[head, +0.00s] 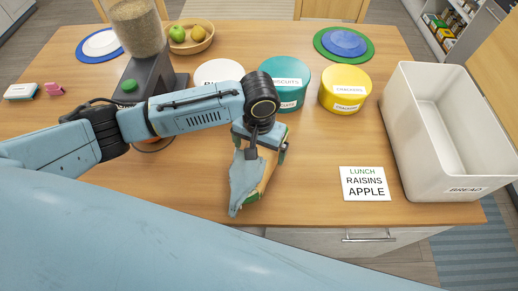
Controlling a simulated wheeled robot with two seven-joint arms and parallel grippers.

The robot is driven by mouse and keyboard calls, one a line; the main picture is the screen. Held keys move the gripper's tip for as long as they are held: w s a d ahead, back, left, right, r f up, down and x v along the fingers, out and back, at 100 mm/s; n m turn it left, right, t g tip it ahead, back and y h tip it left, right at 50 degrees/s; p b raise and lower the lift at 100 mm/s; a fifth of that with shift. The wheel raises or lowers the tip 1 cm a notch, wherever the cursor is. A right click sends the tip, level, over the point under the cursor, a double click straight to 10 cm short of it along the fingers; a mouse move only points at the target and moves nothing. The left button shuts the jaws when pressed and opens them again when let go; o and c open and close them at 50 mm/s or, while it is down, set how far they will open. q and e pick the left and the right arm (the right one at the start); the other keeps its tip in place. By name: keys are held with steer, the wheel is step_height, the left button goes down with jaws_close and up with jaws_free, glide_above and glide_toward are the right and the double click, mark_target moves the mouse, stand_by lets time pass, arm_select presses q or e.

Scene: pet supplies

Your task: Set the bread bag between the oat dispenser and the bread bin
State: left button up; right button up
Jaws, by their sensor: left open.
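The bread bag (244,188) lies on the table near its front edge, blue-grey with tan and green parts. My left gripper (267,153) is open over the bag's far end, with its fingers at either side of it; the gripper hides that end, and I cannot tell whether the fingers touch it. The oat dispenser (138,28) stands at the back left, a clear grain-filled hopper on a dark base, partly behind my arm. The white bread bin (399,141), labelled BREAD, stands open at the right. My right gripper is not in view.
A teal canister (287,71), a yellow canister (345,82) and a white lidded one (217,73) stand behind my gripper. A lunch note (365,183) lies left of the bin. A fruit bowl (204,44) and stacked plates (343,41) are at the back. Bare table lies between bag and note.

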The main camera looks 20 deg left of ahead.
arm_select(q)
step_height(320, 180, up, 11)
stand_by(0.3)
